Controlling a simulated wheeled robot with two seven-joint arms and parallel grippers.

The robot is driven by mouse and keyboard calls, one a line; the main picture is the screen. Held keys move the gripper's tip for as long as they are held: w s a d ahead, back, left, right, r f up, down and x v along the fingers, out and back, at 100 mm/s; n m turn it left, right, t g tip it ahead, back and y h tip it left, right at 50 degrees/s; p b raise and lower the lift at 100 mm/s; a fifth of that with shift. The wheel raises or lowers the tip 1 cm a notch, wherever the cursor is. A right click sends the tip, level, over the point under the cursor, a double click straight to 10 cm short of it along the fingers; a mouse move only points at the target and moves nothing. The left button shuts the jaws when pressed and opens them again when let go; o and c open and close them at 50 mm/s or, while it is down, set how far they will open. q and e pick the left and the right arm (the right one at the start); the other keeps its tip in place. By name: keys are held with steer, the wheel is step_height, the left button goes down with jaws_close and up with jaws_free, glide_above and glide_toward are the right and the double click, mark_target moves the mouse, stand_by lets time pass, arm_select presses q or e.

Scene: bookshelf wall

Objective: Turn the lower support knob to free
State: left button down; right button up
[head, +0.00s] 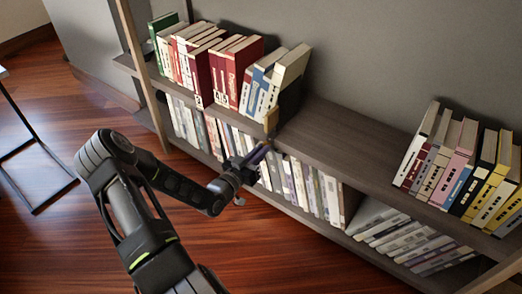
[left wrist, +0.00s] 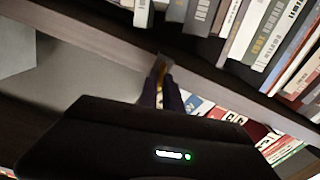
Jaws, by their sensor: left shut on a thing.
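My left gripper (head: 262,150) reaches in from the left to the front edge of the upper shelf, just below a small tan upright piece (head: 271,122) beside the dark book support (head: 290,101). In the left wrist view, the two dark fingers of the gripper (left wrist: 162,78) are close together at the shelf edge, shut on a small yellowish part that I take to be the lower support knob. The fingers hide most of the knob, and its turn position cannot be read. My right gripper is in neither view.
Books (head: 232,72) stand left of the support on the upper shelf (head: 345,145), and more (head: 470,180) stand at the right. The shelf between is bare. The lower shelf holds upright books (head: 310,188) and leaning books (head: 410,240). The wooden floor (head: 300,260) in front is clear.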

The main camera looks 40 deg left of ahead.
arm_select(q)
steer(key=shift+a+f+n+p, duration=0.15)
steer(key=shift+n+p, duration=0.45)
steer(key=shift+n, duration=3.3)
steer(key=shift+a+f+n+p, duration=0.1)
steer(key=shift+n+p, duration=0.45)
steer(key=shift+n, duration=3.35)
steer(key=c, duration=1.5)
jaws_free()
steer(key=shift+s+d+p, duration=0.15)
steer(key=shift+s+p, duration=0.75)
steer(key=shift+s, duration=3.05)
